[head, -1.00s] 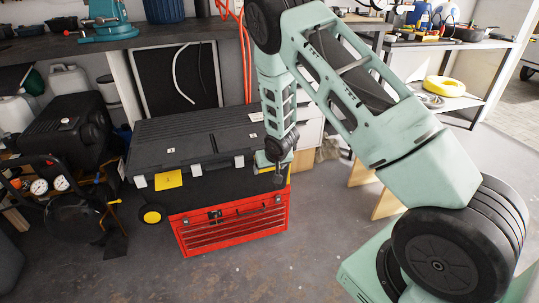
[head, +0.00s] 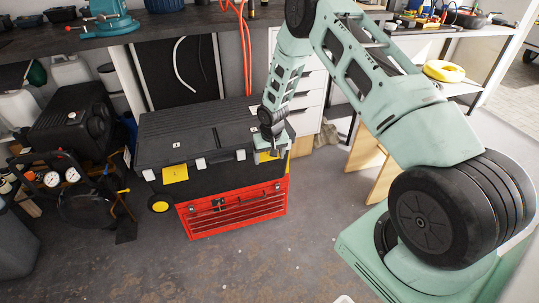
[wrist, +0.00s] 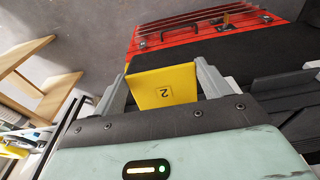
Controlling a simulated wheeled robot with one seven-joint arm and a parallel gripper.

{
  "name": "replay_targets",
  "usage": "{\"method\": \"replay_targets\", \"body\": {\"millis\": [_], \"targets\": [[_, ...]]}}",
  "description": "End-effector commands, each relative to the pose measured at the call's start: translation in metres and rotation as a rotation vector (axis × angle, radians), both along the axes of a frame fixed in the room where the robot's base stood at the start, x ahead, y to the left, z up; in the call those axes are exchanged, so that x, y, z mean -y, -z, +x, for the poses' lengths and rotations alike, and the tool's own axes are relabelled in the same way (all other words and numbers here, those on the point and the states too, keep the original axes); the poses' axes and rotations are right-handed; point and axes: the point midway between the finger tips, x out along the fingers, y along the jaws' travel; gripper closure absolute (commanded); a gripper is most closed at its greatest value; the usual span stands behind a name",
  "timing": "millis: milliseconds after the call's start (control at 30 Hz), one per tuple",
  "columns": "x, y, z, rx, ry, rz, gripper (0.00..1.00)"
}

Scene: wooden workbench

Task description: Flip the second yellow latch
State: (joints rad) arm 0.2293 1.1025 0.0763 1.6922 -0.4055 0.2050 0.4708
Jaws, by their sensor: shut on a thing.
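The black toolbox (head: 215,180) stands on a red metal tool chest. The second yellow latch (wrist: 165,88), marked 2, is between my gripper's (wrist: 163,78) two grey fingers in the wrist view. The fingers are shut on its side edges. In the head view my gripper (head: 270,153) is at the front right of the toolbox, by the lid edge, and mostly hides this latch. Another yellow latch (head: 175,174) hangs against the toolbox front at the left.
The red chest (head: 235,211) is below the toolbox and also shows in the wrist view (wrist: 200,35). A black compressor with gauges (head: 52,178) stands at the left. A dark workbench (head: 190,24) runs behind. The floor in front is clear.

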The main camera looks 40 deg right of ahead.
Motion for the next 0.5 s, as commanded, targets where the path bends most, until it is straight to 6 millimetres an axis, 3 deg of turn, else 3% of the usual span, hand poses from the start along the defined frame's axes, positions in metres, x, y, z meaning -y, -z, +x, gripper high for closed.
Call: {"method": "replay_targets", "body": {"millis": [167,200,267,500], "targets": [[-0.0007,0.001,-0.0011,-0.003,0.0,0.001,0.47],[-0.0006,0.001,-0.0011,-0.003,0.0,0.001,0.21],[-0.0006,0.0009,-0.001,-0.002,0.0,0.001,0.04],[-0.0003,0.0005,-0.0006,-0.001,0.0,0.0,0.02]]}}
